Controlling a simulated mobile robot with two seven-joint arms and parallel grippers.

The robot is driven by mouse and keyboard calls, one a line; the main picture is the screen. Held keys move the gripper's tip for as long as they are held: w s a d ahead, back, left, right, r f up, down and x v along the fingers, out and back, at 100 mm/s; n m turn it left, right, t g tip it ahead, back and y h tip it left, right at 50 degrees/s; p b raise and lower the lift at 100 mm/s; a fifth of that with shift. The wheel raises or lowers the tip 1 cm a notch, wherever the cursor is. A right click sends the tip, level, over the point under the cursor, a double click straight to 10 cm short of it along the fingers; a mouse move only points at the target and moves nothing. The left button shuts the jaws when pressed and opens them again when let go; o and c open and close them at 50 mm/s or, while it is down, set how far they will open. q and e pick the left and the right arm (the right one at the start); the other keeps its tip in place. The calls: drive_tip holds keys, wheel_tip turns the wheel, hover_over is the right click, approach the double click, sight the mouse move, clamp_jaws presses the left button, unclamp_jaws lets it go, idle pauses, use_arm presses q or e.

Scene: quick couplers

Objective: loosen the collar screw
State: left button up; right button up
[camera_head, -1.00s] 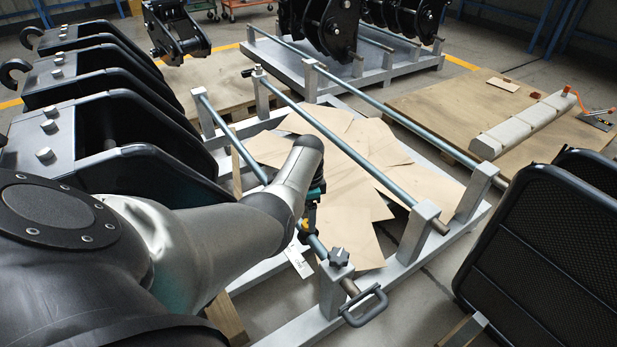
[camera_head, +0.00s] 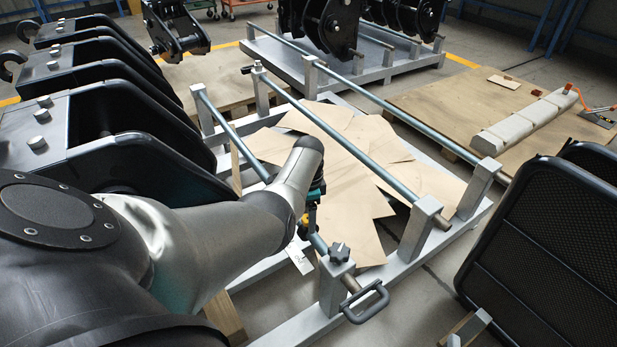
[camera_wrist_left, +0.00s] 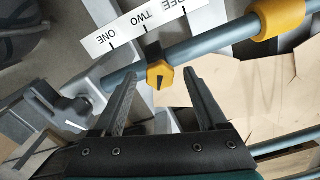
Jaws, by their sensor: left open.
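A steel bar (camera_wrist_left: 213,40) crosses the left wrist view. It carries a narrow black band (camera_wrist_left: 153,44) with a yellow faceted knob (camera_wrist_left: 160,75) that bears a dark mark; this looks like the collar and its screw. A white scale strip (camera_wrist_left: 132,29) reading ONE, TWO and part of a third word lies behind the bar. My left gripper (camera_wrist_left: 160,76) is open, one finger on each side of the knob. I cannot tell whether either finger touches it. In the head view my left gripper (camera_head: 310,212) is at the near bar, mostly hidden by my arm. My right gripper is out of view.
A yellow sleeve (camera_wrist_left: 277,17) sits farther along the bar. A dark star knob (camera_head: 339,253) tops the near post, beside a black handle (camera_head: 366,304). Brown sheets (camera_head: 340,165) lie inside the grey frame. Black mesh panels (camera_head: 545,240) stand at the right.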

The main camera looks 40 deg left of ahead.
use_arm(q)
clamp_jaws()
idle(0.5)
